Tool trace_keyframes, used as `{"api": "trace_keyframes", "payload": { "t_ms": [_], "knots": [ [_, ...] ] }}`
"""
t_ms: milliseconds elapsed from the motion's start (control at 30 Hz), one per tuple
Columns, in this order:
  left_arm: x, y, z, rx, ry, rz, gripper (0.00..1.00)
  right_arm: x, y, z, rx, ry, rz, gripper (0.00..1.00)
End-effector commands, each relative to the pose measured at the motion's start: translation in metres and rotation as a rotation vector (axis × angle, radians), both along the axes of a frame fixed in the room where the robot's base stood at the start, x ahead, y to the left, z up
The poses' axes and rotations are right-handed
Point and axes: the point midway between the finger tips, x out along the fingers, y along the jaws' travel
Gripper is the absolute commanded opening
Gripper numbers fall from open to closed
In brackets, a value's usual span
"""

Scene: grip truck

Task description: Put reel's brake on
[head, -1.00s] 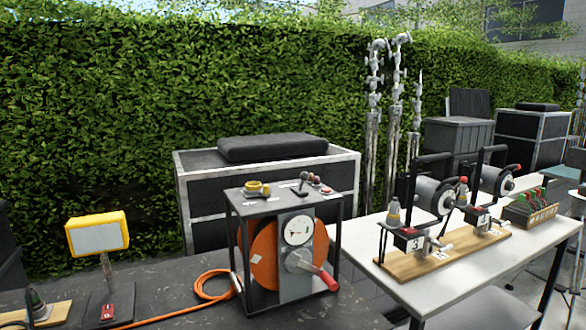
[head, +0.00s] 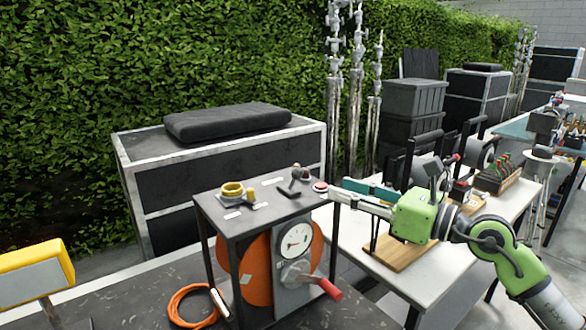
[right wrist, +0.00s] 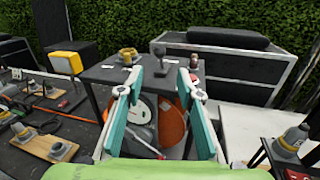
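The reel (head: 258,265) is an orange drum in a black frame on the dark table. Its front carries a round gauge (head: 296,240) and a crank with a red handle (head: 330,289). On top are a yellow ring fitting (head: 233,190), a small lever with a dark knob (head: 297,175) and a red button (head: 320,186). None is labelled legibly as the brake. My right gripper (head: 338,190) is open and empty, just right of the frame's top. In the right wrist view its teal-padded fingers (right wrist: 162,78) stand apart, with the lever (right wrist: 160,58) beyond them. My left gripper is out of view.
An orange cable (head: 190,305) lies coiled left of the reel. A yellow lamp (head: 36,270) stands at far left. Behind is a black case (head: 225,160) with a dark cushion. A white table (head: 365,262) with a wooden board stands right, beneath my right arm.

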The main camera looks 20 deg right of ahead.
Motion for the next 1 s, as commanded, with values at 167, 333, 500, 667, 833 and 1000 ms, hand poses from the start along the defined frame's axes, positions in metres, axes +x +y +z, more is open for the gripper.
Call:
{"api": "trace_keyframes", "payload": {
  "t_ms": [167, 333, 500, 667, 833, 1000],
  "knots": [
    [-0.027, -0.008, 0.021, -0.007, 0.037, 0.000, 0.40, 0.026, 0.019, 0.008, 0.008, -0.002, 0.002, 0.33],
    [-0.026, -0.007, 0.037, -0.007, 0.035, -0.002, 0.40, 0.056, 0.041, 0.008, 0.008, -0.001, 0.003, 0.33],
    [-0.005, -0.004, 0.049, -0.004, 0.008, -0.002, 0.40, 0.082, 0.059, 0.006, 0.006, -0.001, 0.003, 0.33],
    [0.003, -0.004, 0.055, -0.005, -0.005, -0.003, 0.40, 0.097, 0.068, 0.003, 0.008, 0.001, 0.001, 0.33],
    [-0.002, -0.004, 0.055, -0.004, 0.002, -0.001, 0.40, 0.102, 0.072, 0.001, 0.004, 0.000, 0.001, 0.33],
    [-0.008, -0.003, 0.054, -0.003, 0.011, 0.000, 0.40, 0.103, 0.073, 0.001, 0.004, 0.000, 0.001, 0.33]
  ]
}}
